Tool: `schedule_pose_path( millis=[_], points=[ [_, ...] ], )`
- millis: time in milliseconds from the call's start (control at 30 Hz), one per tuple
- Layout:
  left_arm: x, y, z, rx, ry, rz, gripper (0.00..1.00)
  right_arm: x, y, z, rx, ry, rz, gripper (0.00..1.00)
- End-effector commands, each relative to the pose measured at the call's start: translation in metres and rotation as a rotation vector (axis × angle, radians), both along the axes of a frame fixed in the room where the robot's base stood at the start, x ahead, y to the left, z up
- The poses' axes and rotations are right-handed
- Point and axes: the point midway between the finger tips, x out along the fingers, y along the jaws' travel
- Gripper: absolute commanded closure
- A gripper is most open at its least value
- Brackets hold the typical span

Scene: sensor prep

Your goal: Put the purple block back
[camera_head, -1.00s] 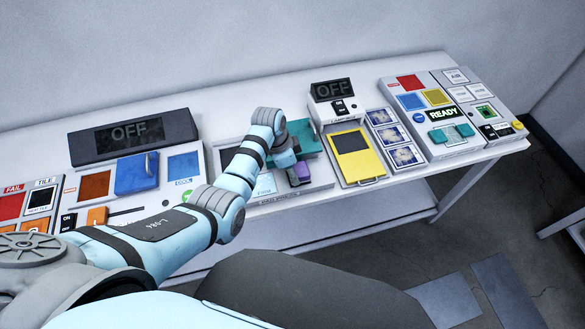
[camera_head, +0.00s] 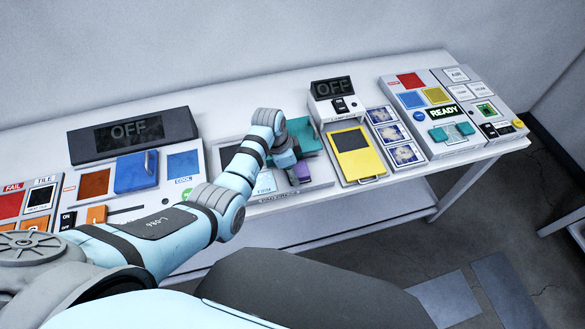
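The purple block (camera_head: 302,170) is on the grey panel in the middle of the table, at the front of a small dark tray-like area. My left arm comes in from the left and ends at the block. My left gripper (camera_head: 294,174) is right at the purple block, partly hidden by its own wrist. I cannot tell whether its fingers are closed on the block. A teal plate (camera_head: 304,135) lies just behind the gripper. My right gripper is not in view.
A blue block (camera_head: 136,172) stands on the left panel below a display reading OFF (camera_head: 132,131). Right of my gripper is a yellow-framed drawer (camera_head: 357,155). Further right is a panel with a READY display (camera_head: 443,112). The table's front edge runs below the panels.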

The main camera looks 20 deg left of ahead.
Motion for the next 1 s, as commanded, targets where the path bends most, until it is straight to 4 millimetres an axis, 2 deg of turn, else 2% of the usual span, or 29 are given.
schedule_pose_path(
  millis=[200, 233, 367, 867, 1000],
  points=[
    [0.000, 0.000, -0.002, 0.000, 0.000, 0.000, 0.99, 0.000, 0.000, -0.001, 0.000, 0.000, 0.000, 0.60],
    [0.000, 0.000, -0.002, 0.000, 0.000, 0.000, 0.53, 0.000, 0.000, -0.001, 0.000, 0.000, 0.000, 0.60],
    [0.000, 0.000, -0.002, 0.001, -0.001, 0.000, 0.32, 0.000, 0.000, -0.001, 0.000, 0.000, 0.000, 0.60],
    [0.003, 0.002, 0.001, 0.004, -0.008, 0.001, 0.31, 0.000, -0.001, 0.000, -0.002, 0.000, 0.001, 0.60],
    [0.003, 0.002, 0.013, 0.004, -0.009, 0.001, 0.31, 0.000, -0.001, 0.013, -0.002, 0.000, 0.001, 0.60]
  ],
)
